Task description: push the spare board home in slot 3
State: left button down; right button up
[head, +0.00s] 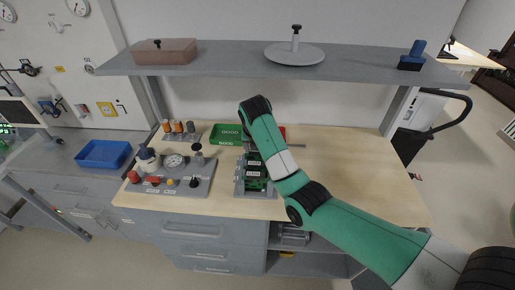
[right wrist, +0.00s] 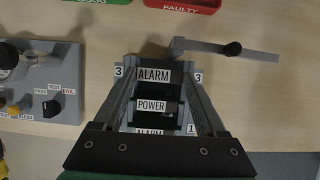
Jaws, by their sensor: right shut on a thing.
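The grey board rack (head: 240,187) stands on the bench below my right arm, with green boards visible in its front part. In the right wrist view, ALARM (right wrist: 154,75), POWER (right wrist: 152,106) and a second ALARM label show in a column, with slot marks 3 and 1 at the sides. My right gripper (right wrist: 160,64) points at the slot 3 end, its fingers shut on what looks like the upper ALARM board. How deep that board sits cannot be told. My arm hides the fingertips in the head view. My left gripper is out of view.
Behind are a green GOOD bin (head: 226,134) and a red FAULTY bin (right wrist: 183,7). A control panel (head: 200,186) stands left. A shelf (head: 230,63) crosses above. The bench's right side is clear.

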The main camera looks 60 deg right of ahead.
jog(key=shift+f+b, duration=0.8)
jog(key=shift+b, duration=0.05)
dwell(0.8)
dwell(0.3)
jog(key=o, duration=1.4)
jog(key=shift+o, duration=0.2)
jog(key=shift+r, duration=0.1)
notch_tip(320, 180, up, 7)
jog(key=p, duration=0.7)
jog(key=shift+a, duration=0.1)
